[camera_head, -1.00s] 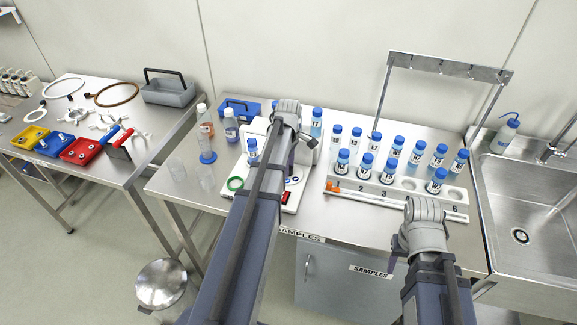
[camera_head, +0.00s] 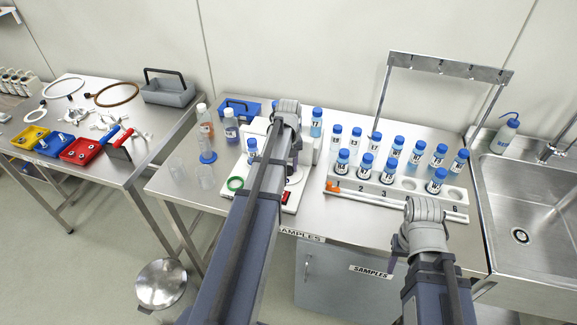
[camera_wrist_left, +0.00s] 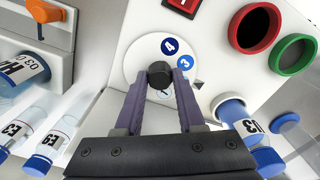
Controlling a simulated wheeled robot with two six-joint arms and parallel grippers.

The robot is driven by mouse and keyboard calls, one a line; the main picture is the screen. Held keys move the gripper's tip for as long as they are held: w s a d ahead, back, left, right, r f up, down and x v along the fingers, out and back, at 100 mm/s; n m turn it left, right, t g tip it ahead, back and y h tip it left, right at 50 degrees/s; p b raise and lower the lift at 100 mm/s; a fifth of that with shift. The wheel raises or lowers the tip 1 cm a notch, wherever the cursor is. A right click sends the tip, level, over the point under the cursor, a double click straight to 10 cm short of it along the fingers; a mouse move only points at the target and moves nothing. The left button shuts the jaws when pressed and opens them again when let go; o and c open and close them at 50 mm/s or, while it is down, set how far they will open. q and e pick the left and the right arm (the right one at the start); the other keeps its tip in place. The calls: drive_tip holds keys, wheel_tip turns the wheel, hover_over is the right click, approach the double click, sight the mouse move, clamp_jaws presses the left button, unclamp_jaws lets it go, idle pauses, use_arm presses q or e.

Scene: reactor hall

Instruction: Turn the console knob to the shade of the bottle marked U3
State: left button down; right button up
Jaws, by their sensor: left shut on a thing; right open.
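The console (camera_head: 290,205) is a white box with a round pale dial (camera_wrist_left: 140,62) and a black knob (camera_wrist_left: 160,75) at its middle. Blue spots numbered 4 and 3 show on the dial, with a paler spot partly hidden below the knob. My left gripper (camera_head: 294,168) is shut on the knob, its purple fingers (camera_wrist_left: 160,88) on both sides. A blue-capped bottle (camera_wrist_left: 238,115) stands at the console; its label ends in 3, but I cannot be sure it reads U3. It also shows in the head view (camera_head: 252,147). My right gripper (camera_head: 393,263) is open, low before the bench.
A white rack (camera_head: 400,200) with several blue-capped bottles stands right of the console. Clear glasses (camera_head: 205,177) stand left. A sink (camera_head: 525,200) is at far right.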

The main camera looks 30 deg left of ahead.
sight(288, 167)
use_arm(q)
drive_tip(key=m, duration=0.4)
drive_tip(key=shift+m, duration=2.2)
drive_tip(key=c, duration=0.5)
unclamp_jaws()
wheel_tip(288, 167, up, 8)
drive_tip(key=p, duration=0.8)
drive_tip(key=shift+f, duration=0.1)
